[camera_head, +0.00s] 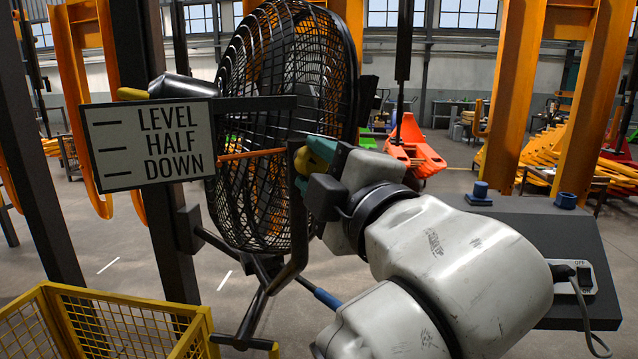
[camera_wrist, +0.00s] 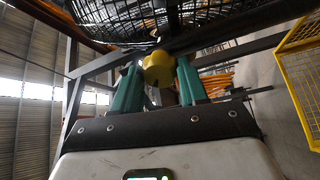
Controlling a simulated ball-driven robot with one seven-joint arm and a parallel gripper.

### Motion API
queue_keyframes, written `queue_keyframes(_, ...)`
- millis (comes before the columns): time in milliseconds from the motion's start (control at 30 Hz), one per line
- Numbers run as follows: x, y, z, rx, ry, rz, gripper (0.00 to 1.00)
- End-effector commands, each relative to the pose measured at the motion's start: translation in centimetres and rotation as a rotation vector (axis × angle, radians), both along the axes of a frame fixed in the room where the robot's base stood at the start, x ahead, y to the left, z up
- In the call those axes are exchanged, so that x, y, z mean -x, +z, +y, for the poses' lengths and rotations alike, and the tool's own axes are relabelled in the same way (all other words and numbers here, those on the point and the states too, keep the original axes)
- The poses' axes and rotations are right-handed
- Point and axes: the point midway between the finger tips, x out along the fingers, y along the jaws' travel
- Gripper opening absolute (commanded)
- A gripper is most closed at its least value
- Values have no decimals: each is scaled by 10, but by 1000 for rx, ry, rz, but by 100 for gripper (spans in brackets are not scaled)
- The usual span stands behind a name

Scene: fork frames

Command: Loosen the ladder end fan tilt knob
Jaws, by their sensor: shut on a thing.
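The black-caged fan (camera_head: 285,75) stands in a dark bracket in the head view, its cage leaning slightly. The yellow tilt knob (camera_head: 318,150) sits at the near side of the bracket. In the wrist view the knob (camera_wrist: 158,70) lies between the two teal fingers, which are shut on it. My gripper (camera_head: 312,163) reaches it from the right; its fingers hide part of the knob. An orange pointer (camera_head: 250,154) runs left from the bracket, its tip near the right edge of the sign (camera_head: 150,145), close to the DOWN row. The sign reads LEVEL, HALF, DOWN.
A yellow mesh crate (camera_head: 115,325) stands at the lower left. A dark sloped panel (camera_head: 535,225) with blue knobs and a switch box (camera_head: 572,278) is at the right, behind my arm. Dark posts rise at left. Orange frames and a busy hall lie behind.

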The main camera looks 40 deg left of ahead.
Motion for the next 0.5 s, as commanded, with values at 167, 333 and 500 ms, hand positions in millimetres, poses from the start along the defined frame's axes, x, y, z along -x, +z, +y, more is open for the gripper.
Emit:
queue_keyframes(167, 0, -2, 0, 36, 0, -79, 12)
queue_keyframes(333, 0, -1, 1, 55, 1, -121, 12)
queue_keyframes(500, 0, -1, 1, 63, 1, -137, 12)
